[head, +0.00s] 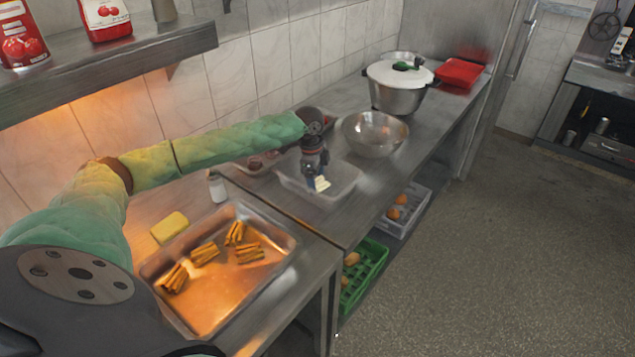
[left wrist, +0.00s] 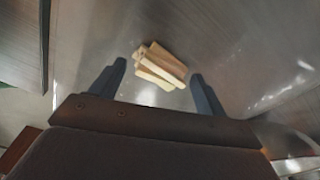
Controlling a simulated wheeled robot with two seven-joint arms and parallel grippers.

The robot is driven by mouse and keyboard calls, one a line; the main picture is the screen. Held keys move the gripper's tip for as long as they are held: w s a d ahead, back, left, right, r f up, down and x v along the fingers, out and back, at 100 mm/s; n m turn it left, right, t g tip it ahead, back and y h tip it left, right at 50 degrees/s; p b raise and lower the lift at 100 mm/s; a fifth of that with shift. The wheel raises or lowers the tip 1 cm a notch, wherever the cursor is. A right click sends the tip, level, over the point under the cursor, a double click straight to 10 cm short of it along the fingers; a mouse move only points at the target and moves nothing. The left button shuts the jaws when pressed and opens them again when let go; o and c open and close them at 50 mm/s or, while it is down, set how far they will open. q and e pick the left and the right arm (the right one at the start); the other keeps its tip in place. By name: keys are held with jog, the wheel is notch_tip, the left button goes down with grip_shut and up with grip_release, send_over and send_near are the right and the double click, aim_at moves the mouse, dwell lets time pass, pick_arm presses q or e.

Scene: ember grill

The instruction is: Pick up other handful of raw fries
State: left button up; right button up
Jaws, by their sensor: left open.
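One handful of pale raw fries (head: 321,184) lies in a clear, shallow container (head: 344,181) on the steel counter. My left gripper (head: 316,178) is right above the fries, pointing down. In the left wrist view the pale bundle of fries (left wrist: 159,66) lies just beyond and between the two open fingers (left wrist: 160,85). The fingers appear apart from the fries, and nothing is held. Several golden bundles of fries (head: 204,253) lie in the steel tray (head: 275,283) at the near left. My right gripper is not in view.
A steel bowl (head: 375,133) stands right of the container, with a lidded pot (head: 398,87) and a red tray (head: 460,72) behind. A white bottle (head: 217,187) and a yellow sponge-like block (head: 169,227) stand near the steel tray. A green crate (head: 366,272) is below the counter.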

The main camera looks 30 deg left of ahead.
pick_arm(q)
jog(key=shift+f, duration=0.35)
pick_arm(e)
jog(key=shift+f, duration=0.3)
pick_arm(q)
jog(key=c, duration=0.7)
jog(key=shift+r, duration=0.1)
